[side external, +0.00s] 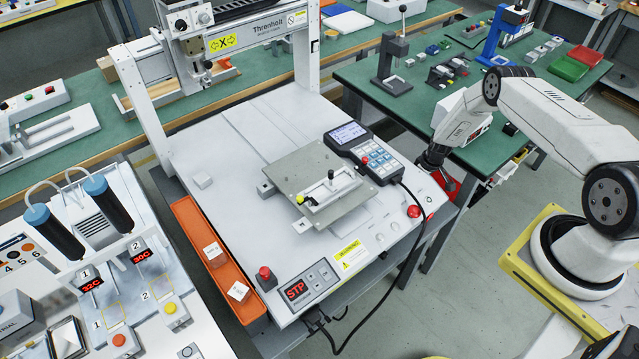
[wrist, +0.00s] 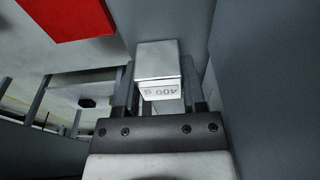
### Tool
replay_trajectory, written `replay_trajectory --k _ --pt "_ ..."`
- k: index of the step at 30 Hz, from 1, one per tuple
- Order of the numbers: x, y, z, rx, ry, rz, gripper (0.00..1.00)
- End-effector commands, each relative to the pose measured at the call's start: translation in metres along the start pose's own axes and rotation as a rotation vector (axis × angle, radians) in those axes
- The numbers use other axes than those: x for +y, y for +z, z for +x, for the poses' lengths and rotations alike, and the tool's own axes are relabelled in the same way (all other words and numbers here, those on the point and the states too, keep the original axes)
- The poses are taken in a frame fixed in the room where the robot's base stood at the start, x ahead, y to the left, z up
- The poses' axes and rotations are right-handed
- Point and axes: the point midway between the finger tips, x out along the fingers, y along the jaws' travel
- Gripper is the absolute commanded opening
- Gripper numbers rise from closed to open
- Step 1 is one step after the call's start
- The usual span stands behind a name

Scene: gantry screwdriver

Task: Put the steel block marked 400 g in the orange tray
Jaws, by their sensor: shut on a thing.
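The steel block marked 400 g (wrist: 158,60) is a bright metal block, held between the fingers of my gripper (wrist: 160,95) in the wrist view. Its marking shows upside down on the face towards the camera. In the side view my gripper (side external: 432,160) is low at the right edge of the machine, by the gap before the green table; the block cannot be made out there. The orange tray (side external: 190,222) is a long trough along the machine's left front edge, well to the left of my gripper. Two pale blocks (side external: 214,253) (side external: 239,291) lie in it.
A keypad pendant (side external: 367,152) with a black cable lies on the machine bed, between my gripper and the tray. A grey plate with a fixture (side external: 325,190) is beside it. The gantry (side external: 258,45) stands behind.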

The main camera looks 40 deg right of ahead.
Motion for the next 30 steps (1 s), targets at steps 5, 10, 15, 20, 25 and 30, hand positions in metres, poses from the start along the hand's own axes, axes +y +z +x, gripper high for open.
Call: replay_trajectory --k 5,10,15,20,25,30 --pt "0.000 0.000 0.001 -0.001 0.000 0.000 0.67" --pt "0.000 0.000 0.001 0.000 0.000 0.000 0.67" --pt "0.000 0.000 -0.001 0.000 0.000 0.000 0.67" --pt "0.000 0.000 -0.006 0.000 0.000 0.000 0.67" --pt "0.001 -0.001 -0.018 0.001 0.000 0.002 0.67" --pt "0.000 -0.001 -0.035 0.000 0.000 0.001 0.67"
